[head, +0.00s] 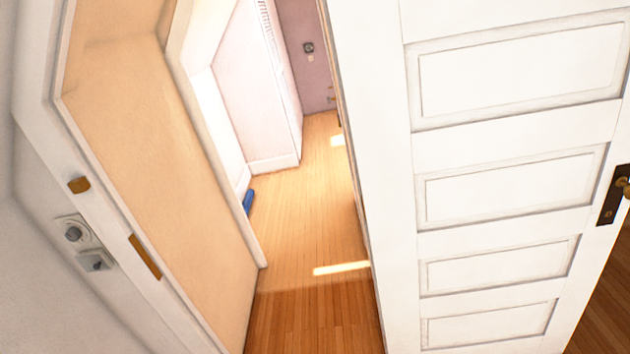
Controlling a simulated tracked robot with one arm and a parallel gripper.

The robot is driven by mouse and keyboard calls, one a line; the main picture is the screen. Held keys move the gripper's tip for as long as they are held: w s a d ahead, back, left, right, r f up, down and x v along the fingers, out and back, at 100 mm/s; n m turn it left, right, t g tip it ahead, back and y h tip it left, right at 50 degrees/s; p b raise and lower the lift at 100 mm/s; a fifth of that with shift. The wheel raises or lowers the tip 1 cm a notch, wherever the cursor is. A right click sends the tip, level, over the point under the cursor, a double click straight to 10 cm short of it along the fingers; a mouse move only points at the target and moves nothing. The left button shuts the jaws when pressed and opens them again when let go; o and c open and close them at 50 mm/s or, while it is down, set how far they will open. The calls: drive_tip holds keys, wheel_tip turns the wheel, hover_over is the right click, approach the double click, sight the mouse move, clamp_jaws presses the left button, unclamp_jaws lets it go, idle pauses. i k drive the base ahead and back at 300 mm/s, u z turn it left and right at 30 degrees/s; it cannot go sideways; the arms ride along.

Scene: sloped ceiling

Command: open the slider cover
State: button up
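I cannot make out anything in the head view that is clearly the slider cover. A white panelled door (515,170) fills the right side, standing open beside a doorway. It has a dark handle plate (612,198) with a brass-coloured knob at the right edge of the picture. My gripper is not in view.
The doorway leads to a wooden floor (308,225) with bright sun patches, open between the tan wall (160,130) and the door. A small blue object (249,201) lies by the left wall. Switches (74,234) sit on the left wall. A purple door (302,60) stands at the back.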

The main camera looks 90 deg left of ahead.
sight(88, 262)
drive_tip(key=u, duration=1.15)
drive_tip(key=i, duration=0.1)
drive_tip(key=u, duration=2.65)
drive_tip(key=k, duration=0.85)
drive_tip(key=u, duration=0.1)
drive_tip(key=i, duration=0.85)
drive_tip(key=z, duration=0.05)
